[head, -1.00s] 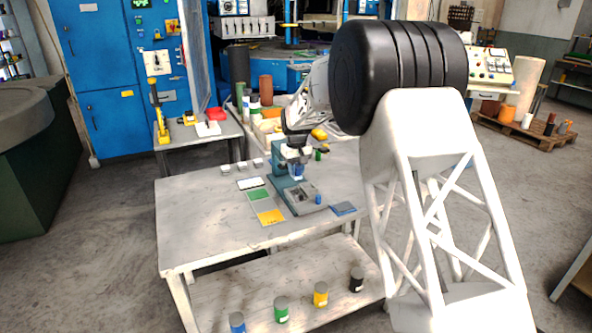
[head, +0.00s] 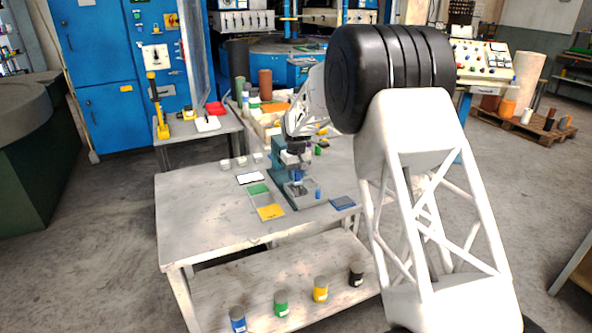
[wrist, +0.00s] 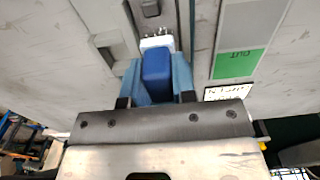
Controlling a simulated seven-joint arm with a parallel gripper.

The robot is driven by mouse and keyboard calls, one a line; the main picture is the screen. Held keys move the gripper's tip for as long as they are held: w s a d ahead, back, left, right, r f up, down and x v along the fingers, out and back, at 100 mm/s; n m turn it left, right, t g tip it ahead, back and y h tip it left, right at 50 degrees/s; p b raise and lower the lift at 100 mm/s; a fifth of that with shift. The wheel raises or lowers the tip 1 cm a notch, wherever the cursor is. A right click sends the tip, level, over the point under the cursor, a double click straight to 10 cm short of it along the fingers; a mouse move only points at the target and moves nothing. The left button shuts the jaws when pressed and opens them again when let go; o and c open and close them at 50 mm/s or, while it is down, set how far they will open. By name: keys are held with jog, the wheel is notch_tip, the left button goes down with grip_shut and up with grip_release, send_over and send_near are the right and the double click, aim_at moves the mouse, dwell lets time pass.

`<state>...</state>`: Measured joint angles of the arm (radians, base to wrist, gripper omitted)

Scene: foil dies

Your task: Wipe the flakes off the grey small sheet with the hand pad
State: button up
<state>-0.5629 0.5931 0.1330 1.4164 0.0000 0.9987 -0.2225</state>
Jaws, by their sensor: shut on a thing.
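My gripper (head: 297,172) is over the bed of a small teal press (head: 281,165) on the table. In the wrist view its fingers (wrist: 157,82) are shut on a blue block, the hand pad (wrist: 156,65). A white part with dark specks (wrist: 157,42) shows just beyond the pad; I cannot tell whether it is the pad's underside or something below. A grey plate (wrist: 112,48) lies to the pad's left. The grey small sheet and its flakes cannot be made out surely, and the pad hides what is under it. Contact cannot be told.
Green (head: 258,189), yellow (head: 270,212) and blue (head: 342,203) patches lie nearby. Small white blocks (head: 242,161) sit at the back. The table's front left (head: 205,225) is clear.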

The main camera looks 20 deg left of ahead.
jog(key=shift+f, duration=0.85)
jog(key=shift+f, duration=0.5)
dwell(0.9)
jog(key=shift+w+d, duration=0.25)
dwell(0.7)
jog(key=shift+s+a, duration=0.5)
jog(key=shift+s, duration=0.05)
dwell(3.1)
jog(key=shift+w+d, duration=0.5)
jog(key=shift+w, duration=0.05)
dwell(0.6)
